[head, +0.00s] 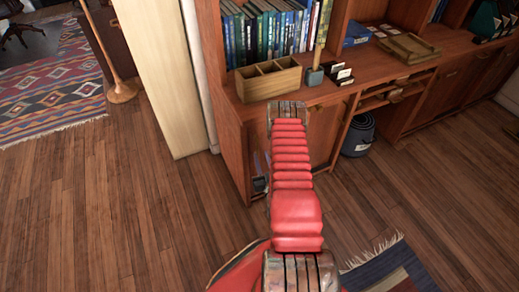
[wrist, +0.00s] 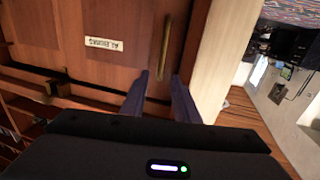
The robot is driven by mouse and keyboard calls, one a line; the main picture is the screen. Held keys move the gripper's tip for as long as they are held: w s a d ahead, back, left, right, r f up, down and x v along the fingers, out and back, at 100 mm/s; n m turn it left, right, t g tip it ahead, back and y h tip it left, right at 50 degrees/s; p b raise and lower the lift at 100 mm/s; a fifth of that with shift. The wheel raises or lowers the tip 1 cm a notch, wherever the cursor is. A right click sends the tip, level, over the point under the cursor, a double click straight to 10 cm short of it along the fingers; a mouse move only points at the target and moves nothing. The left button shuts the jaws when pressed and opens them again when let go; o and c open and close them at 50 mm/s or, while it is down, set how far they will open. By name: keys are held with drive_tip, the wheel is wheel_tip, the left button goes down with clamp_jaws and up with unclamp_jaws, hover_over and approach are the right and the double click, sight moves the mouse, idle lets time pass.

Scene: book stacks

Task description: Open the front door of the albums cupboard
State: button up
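The albums cupboard door (wrist: 90,22) is a reddish-brown wood panel in the wrist view, which is upside down. It carries a pale label (wrist: 103,44) reading ALBUMS and a long brass bar handle (wrist: 166,45). The door looks shut. My gripper (wrist: 161,74) is open, with its two dark fingers apart and one on either side of the handle's line in the picture. Contact with the handle cannot be told. In the head view, my red arm hides most of the door, and my gripper (head: 261,162) shows small at the cupboard's left edge.
A wooden divided box (head: 268,80) stands on the counter above, beside card holders (head: 337,73) and a flat tray (head: 408,47). A pale upright panel (head: 160,70) stands left of the cupboard. A dark bin (head: 358,135) sits under the counter.

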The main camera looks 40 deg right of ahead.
drive_tip(key=x, duration=0.5)
drive_tip(key=shift+w+d, duration=0.15)
drive_tip(key=shift+w, duration=0.1)
clamp_jaws()
idle(0.4)
